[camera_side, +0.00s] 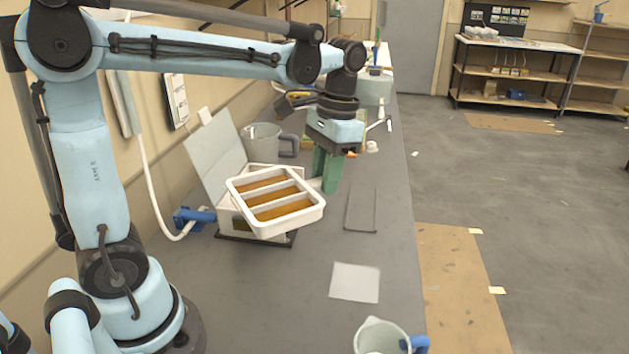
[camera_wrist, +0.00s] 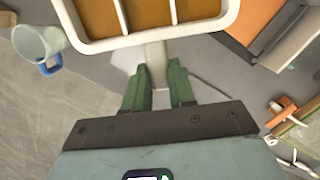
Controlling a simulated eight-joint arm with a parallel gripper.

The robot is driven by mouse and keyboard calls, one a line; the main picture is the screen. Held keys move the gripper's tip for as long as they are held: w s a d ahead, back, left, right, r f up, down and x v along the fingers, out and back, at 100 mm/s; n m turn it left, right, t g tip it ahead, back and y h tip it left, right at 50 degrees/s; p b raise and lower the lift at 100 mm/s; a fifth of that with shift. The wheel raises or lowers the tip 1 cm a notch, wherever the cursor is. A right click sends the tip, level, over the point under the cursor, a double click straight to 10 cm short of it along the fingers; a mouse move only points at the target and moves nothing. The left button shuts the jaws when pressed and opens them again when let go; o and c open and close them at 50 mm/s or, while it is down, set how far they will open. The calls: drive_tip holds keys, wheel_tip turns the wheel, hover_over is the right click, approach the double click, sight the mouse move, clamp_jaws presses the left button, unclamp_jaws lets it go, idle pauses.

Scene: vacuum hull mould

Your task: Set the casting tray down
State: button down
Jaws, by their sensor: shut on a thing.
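The casting tray (camera_side: 292,221) is white with a raised rim and several long compartments of amber-brown material. My gripper (camera_side: 327,188) is shut with its green fingers on the tray's short white handle, at the tray's right side in the side view. The tray is held up, turned at an angle, over a white box (camera_side: 236,218) with its lid (camera_side: 208,158) standing open. In the wrist view the tray (camera_wrist: 110,43) fills the top, and my gripper (camera_wrist: 158,67) straddles the handle. I cannot tell whether the tray touches the box.
A thin rectangular outline (camera_side: 361,208) and a pale sheet (camera_side: 355,283) lie on the bench to the right. A jug (camera_side: 381,338) stands at the near edge; a grey mug (camera_side: 262,139) stands behind the box. A blue clamp-like fitting (camera_side: 192,218) with a white hose is left of the box.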

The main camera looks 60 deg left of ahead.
drive_tip(key=w+a+f+m, duration=0.2)
drive_tip(key=a+f+m, duration=0.2)
drive_tip(key=a, duration=0.2)
drive_tip(key=w+a+f+m+y, duration=0.1)
drive_tip(key=w+a+f+m, duration=0.1)
drive_tip(key=a+f+m, duration=0.2)
drive_tip(key=a, duration=0.3)
drive_tip(key=shift+t, duration=0.3)
drive_tip(key=shift+w+a, duration=0.1)
drive_tip(key=shift+f, duration=3.2)
drive_tip(key=shift+f, duration=0.25)
drive_tip(key=c, duration=0.9)
unclamp_jaws()
drive_tip(key=shift+o, duration=0.2)
wheel_tip(320, 180, up, 12)
drive_tip(key=w+d, duration=0.1)
